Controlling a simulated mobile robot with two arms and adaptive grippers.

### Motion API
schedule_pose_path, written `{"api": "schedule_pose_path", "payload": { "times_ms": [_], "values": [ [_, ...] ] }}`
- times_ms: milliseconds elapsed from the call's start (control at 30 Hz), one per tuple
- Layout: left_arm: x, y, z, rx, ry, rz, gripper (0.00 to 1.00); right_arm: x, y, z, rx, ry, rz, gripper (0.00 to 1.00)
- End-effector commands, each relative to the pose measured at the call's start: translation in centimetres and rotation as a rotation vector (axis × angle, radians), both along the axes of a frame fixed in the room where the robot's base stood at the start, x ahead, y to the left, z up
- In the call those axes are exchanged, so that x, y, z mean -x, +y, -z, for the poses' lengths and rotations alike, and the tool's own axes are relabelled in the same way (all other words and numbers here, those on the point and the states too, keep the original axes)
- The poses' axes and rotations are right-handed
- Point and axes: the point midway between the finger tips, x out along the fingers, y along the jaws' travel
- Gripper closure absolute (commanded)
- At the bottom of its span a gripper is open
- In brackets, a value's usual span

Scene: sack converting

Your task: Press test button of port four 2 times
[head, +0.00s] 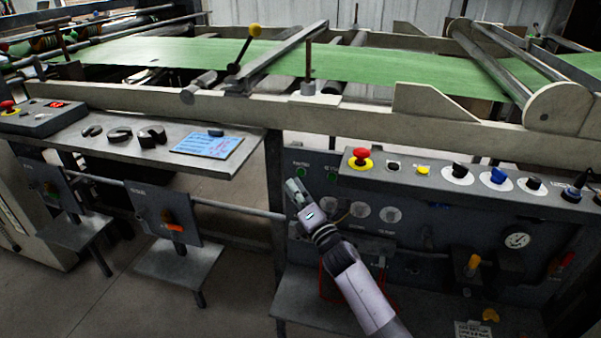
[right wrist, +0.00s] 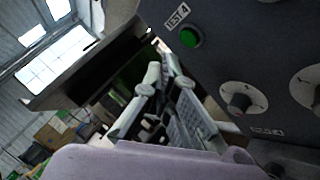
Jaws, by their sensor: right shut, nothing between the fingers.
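In the right wrist view, a round green button (right wrist: 190,37) sits on the dark panel beside a label (right wrist: 177,16) that reads TEST 4. In the head view, two green buttons show on the panel, a left one (head: 300,171) and a right one (head: 331,175); their labels are too small to read surely. My right gripper (head: 295,188) is shut and empty, just below the left green button in that view. Its fingertips (right wrist: 165,64) lie left of and below the TEST 4 button in the wrist view, apart from it. My left gripper is not in view.
Round knobs (head: 362,211) lie right of my gripper on the panel. A sloped ledge above holds a red emergency button (head: 360,158) and several switches, and juts forward. A gauge (head: 517,240) is at right. A grey shelf (head: 190,140) stands left.

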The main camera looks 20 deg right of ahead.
Motion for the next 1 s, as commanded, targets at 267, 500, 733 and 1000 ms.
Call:
{"api": "schedule_pose_path", "payload": {
  "times_ms": [267, 500, 733, 1000],
  "values": [
    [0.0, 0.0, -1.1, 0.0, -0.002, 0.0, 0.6, 2.4, 1.6, -0.1, -0.002, 0.001, 0.0, 1.0],
    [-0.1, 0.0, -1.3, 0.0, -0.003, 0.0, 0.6, 3.2, 2.1, -0.1, -0.001, 0.0, 0.002, 1.0],
    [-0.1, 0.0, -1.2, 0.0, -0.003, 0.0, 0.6, 3.2, 2.1, 0.0, 0.0, 0.0, 0.001, 1.0],
    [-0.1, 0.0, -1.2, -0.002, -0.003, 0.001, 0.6, 3.2, 2.1, -0.1, 0.0, 0.0, 0.001, 1.0]
  ]
}}
